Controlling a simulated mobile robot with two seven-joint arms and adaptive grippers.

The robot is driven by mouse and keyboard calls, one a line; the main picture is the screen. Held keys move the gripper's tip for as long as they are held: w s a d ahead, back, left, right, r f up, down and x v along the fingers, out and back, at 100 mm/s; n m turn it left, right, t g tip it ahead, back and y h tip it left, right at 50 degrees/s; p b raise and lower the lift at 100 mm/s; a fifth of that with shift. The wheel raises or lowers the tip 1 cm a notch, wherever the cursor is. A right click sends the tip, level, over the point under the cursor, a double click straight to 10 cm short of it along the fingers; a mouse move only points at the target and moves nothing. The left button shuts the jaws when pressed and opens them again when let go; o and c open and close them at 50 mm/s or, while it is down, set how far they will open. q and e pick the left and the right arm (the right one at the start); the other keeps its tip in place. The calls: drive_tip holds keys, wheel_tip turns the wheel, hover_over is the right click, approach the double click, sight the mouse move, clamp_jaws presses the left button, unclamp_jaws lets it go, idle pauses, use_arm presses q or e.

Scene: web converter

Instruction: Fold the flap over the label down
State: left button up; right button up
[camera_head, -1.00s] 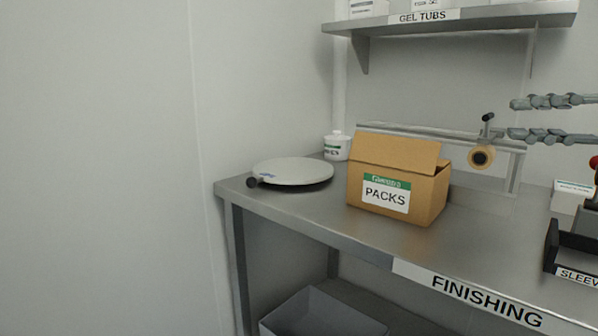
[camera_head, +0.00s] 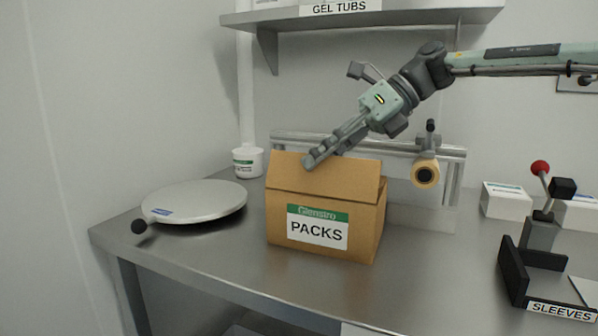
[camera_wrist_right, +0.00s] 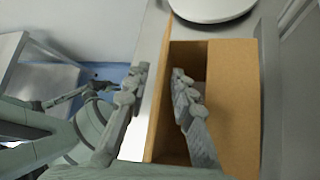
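The brown cardboard box (camera_head: 287,243) labelled PACKS stands on the steel bench. Its label (camera_head: 317,228) is on the front face, with the raised flap (camera_head: 345,183) above it, tilted up and back. My right gripper (camera_head: 314,160) reaches in from the right, fingertips at the flap's top edge. In the right wrist view, its fingers (camera_wrist_right: 160,85) are apart, one on each side of the flap, seen nearly edge-on (camera_wrist_right: 164,105); contact is unclear. The dark opening and a flat far flap (camera_wrist_right: 233,105) show too.
A round grey plate (camera_head: 195,200) with a black knob and a white tub (camera_head: 247,162) stand left of the box. A tape roll (camera_head: 425,174) is behind it. A black tray (camera_head: 517,270) and red-knobbed lever (camera_head: 540,168) stand right. A shelf (camera_head: 400,18) hangs above.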

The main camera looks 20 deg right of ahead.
sight(301, 170)
drive_tip(key=shift+x, duration=2.3)
drive_tip(key=shift+w+r, duration=0.1)
drive_tip(key=shift+c, duration=0.5)
clamp_jaws()
